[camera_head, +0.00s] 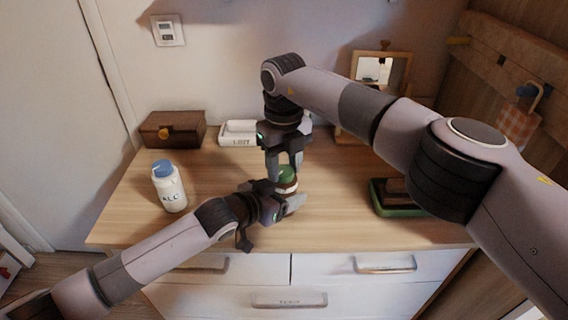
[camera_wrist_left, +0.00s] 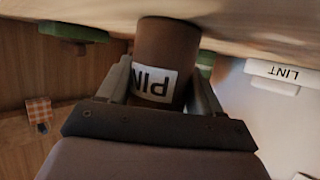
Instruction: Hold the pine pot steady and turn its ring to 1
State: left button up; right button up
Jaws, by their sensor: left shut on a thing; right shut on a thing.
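The pine pot is a small brown pot with a green top (camera_head: 287,173), standing on the dresser top between my two grippers. In the left wrist view the pot (camera_wrist_left: 168,40) appears upside down, with a white label reading "PIN". My left gripper (camera_head: 287,203) is shut on the pot's body from the front, one finger on each side in the wrist view. My right gripper (camera_head: 285,163) comes from above and is shut on the green top. The ring's marks and its setting are hidden or too small to read.
A white bottle with a blue cap (camera_head: 169,187) stands at left. A brown box (camera_head: 172,129) and a white "LINT" box (camera_head: 238,133) are at the back. The dresser's front left is clear.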

aim_at(285, 170)
jog(key=shift+m, duration=0.5)
pick_arm(q)
jog(key=shift+s, duration=0.1)
pick_arm(e)
jog(key=o, duration=1.1)
jog(key=shift+c, duration=0.2)
jog(key=shift+a, duration=0.15)
jog(key=shift+r, duration=0.1)
jog(key=r, duration=0.8)
jog(key=shift+d, duration=0.25)
jog(key=shift+w, duration=0.1)
